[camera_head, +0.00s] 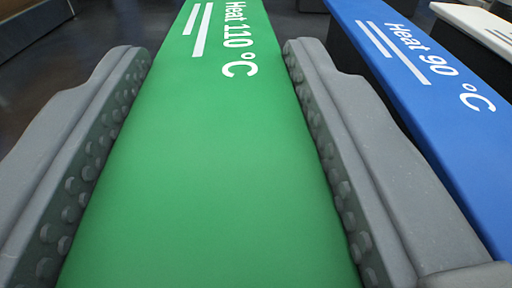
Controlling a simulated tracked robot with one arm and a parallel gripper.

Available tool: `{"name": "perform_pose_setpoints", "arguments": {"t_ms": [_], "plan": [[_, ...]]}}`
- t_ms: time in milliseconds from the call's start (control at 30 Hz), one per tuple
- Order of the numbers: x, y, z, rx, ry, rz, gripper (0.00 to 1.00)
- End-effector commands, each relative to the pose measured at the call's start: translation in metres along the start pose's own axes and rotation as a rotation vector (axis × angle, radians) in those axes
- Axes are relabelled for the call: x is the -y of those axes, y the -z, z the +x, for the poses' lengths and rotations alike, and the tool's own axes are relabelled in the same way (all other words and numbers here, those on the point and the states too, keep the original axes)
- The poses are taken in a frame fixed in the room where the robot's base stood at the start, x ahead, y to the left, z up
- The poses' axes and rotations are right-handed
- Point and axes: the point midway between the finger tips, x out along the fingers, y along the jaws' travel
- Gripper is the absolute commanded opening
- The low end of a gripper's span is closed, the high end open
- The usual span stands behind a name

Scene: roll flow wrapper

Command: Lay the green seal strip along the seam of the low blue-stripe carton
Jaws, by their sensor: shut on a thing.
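A long green strip (205,150) fills the middle of the view and runs away from me. It bears white print reading "Heat 110 °C" and white bars near its far end. My gripper (218,62) has one grey studded finger on each side of the strip and is shut on it. The strip's near end runs out of the bottom of the picture. The carton with the blue stripe and its seam do not show in this view.
A blue strip (425,100) marked "Heat 90 °C" lies to the right, close beside my right finger. A white piece (480,28) with dark marks is beyond it at the upper right. A dark floor (300,32) shows behind.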

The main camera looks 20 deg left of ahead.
Motion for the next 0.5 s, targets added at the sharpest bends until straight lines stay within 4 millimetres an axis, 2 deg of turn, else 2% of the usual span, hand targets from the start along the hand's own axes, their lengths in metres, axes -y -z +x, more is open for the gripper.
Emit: {"name": "perform_pose_setpoints", "arguments": {"t_ms": [33, 433, 467, 500], "plan": [[-0.0003, -0.0055, -0.0003, 0.001, -0.001, 0.001, 0.18], [-0.0004, -0.0084, -0.0003, 0.001, -0.002, 0.002, 0.18], [-0.0004, -0.0085, -0.0003, 0.001, -0.002, 0.001, 0.45], [-0.0003, -0.0082, -0.0003, 0.000, -0.002, 0.001, 0.56]]}}
